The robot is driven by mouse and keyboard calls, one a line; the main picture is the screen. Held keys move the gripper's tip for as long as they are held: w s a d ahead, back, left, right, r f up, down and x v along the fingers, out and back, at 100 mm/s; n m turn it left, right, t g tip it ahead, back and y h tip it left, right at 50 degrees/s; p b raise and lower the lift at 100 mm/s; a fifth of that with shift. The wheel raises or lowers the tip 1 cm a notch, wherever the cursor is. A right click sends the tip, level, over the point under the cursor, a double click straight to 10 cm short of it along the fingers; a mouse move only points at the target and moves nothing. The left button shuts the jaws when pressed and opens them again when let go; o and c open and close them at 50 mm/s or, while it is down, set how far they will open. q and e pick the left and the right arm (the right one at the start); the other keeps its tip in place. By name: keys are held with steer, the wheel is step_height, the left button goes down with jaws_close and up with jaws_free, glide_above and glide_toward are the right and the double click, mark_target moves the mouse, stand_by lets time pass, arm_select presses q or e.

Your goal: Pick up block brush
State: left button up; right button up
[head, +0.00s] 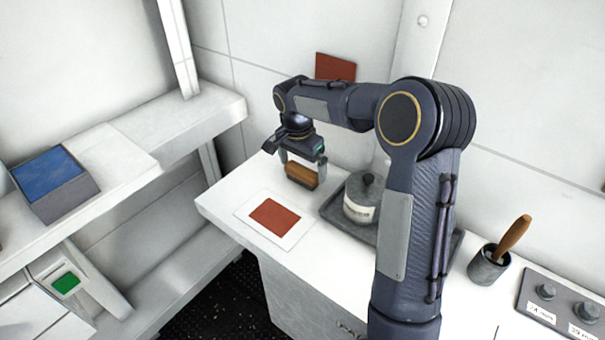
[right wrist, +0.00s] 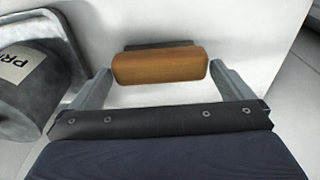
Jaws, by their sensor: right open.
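The block brush (head: 300,176) has a brown wooden body and lies on the white counter, near its back wall. In the right wrist view the brush (right wrist: 160,66) shows a wooden block with a dark strip behind it. My right gripper (head: 302,172) is over the brush, its two fingers apart with the brush between or just beyond their tips. In the right wrist view my right gripper (right wrist: 155,80) is open, and a gap shows between the left finger and the wood. I cannot tell whether either finger touches it. My left gripper is not in view.
A lidded pot (head: 362,200) labelled in dark print stands on a dark tray (head: 333,212) right of the brush. A red-and-white sheet (head: 294,235) lies in front. A cup (head: 488,266) with a wooden handle and a panel with knobs (head: 560,308) are farther right.

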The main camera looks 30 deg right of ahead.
step_height(320, 180, down, 2)
steer(key=shift+d, duration=0.1)
steer(key=c, duration=0.6)
steer(key=shift+c, duration=0.2)
steer(key=shift+r, duration=0.15)
